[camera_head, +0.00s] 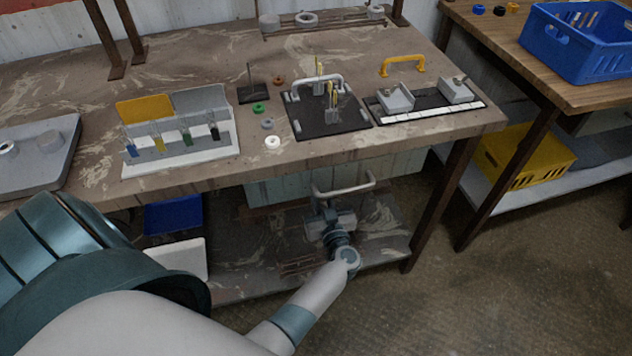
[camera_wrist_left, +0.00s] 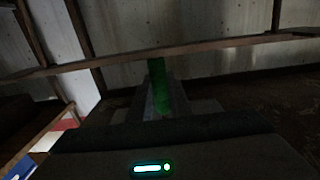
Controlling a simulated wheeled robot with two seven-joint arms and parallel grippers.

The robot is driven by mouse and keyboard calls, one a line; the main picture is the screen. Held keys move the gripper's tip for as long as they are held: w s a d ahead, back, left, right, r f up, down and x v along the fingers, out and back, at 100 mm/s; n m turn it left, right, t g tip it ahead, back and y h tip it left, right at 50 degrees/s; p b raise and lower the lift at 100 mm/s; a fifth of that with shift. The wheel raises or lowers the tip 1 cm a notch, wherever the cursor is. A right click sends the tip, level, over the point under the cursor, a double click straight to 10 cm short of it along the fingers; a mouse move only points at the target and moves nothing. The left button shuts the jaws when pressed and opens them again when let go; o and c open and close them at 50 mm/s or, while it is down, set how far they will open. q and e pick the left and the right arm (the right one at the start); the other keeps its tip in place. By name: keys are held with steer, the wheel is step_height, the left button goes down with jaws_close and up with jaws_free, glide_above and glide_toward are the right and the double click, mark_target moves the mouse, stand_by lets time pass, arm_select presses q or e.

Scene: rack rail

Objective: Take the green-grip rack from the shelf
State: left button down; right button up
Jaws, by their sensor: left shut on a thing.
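In the left wrist view, the upright green grip (camera_wrist_left: 159,86) of the rack stands at the middle, in my left gripper (camera_wrist_left: 160,100), whose jaws are shut on it. The rest of the rack is hidden or too dark to make out. In the head view, my left arm reaches down to the front of the bench, and my left gripper (camera_head: 325,208) is over the lower shelf (camera_head: 380,235). I cannot make out the green grip there. My right gripper is not in view.
A pale panel (camera_head: 275,188) and a pale bar handle (camera_head: 343,188) are under the bench top (camera_head: 200,185), close to my left gripper. A blue bin (camera_head: 173,215) and a white bin (camera_head: 178,259) are to its left. A bench leg (camera_head: 440,205) stands to the right.

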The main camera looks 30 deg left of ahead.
arm_select(q)
steer(key=shift+p+v, duration=0.45)
steer(key=shift+v, duration=1)
